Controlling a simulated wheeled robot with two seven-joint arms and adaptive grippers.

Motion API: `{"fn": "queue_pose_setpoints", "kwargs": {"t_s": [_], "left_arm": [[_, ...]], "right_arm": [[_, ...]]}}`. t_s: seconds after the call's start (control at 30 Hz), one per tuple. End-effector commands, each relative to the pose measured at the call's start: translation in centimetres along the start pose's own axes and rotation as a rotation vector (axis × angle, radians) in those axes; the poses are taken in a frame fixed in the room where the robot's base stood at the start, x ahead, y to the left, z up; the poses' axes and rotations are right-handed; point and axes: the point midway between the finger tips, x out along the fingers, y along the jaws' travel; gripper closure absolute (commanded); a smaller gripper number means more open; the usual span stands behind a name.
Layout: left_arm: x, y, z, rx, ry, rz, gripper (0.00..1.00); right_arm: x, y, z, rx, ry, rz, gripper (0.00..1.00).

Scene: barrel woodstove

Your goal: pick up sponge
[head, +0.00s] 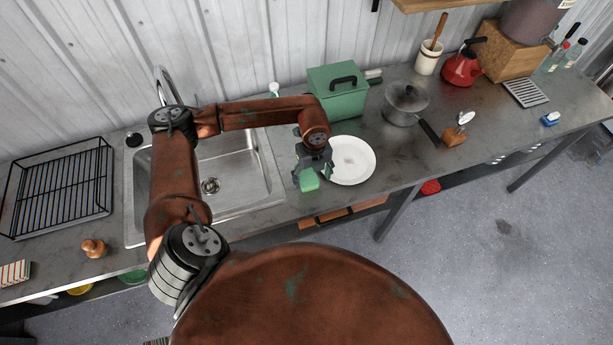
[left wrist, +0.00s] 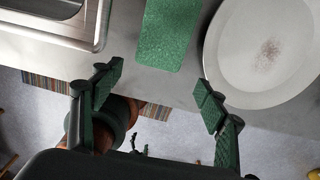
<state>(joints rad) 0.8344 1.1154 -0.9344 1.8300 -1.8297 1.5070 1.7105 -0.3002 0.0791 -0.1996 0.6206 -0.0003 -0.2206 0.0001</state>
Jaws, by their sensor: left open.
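The green sponge (left wrist: 170,35) lies flat on the grey counter in the left wrist view, between the sink and a white plate. In the head view the sponge (head: 309,182) shows as a small green block just below my left gripper (head: 313,171). In the left wrist view, my left gripper (left wrist: 158,86) is open, its two green-padded fingers spread wide. Nothing is between the fingers, and the sponge is ahead of their tips. The gripper hides part of the sponge's surroundings in the head view. My right gripper is not in view.
The white plate (head: 352,160), with a brownish stain, is close to the sponge's right. The steel sink (head: 262,178) is on the left. A green box (head: 338,104) and a lidded pot (head: 404,104) stand behind. The counter's front edge is near the sponge.

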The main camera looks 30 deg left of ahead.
Motion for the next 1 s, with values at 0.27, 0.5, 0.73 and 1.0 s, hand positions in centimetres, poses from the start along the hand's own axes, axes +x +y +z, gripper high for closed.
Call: {"fn": "queue_pose_setpoints", "kwargs": {"t_s": [0.27,0.5,0.73,1.0], "left_arm": [[3.4,0.7,0.4,0.002,0.000,0.001,0.33],[5.4,0.6,0.4,0.003,-0.001,-0.001,0.33],[5.4,0.6,0.4,0.003,-0.001,-0.002,0.35],[5.4,0.6,0.4,0.003,-0.001,-0.002,0.54]], "right_arm": [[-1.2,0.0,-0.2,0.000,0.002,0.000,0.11],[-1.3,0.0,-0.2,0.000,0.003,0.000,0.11],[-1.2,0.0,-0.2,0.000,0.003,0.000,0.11],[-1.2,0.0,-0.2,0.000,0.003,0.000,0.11]]}}
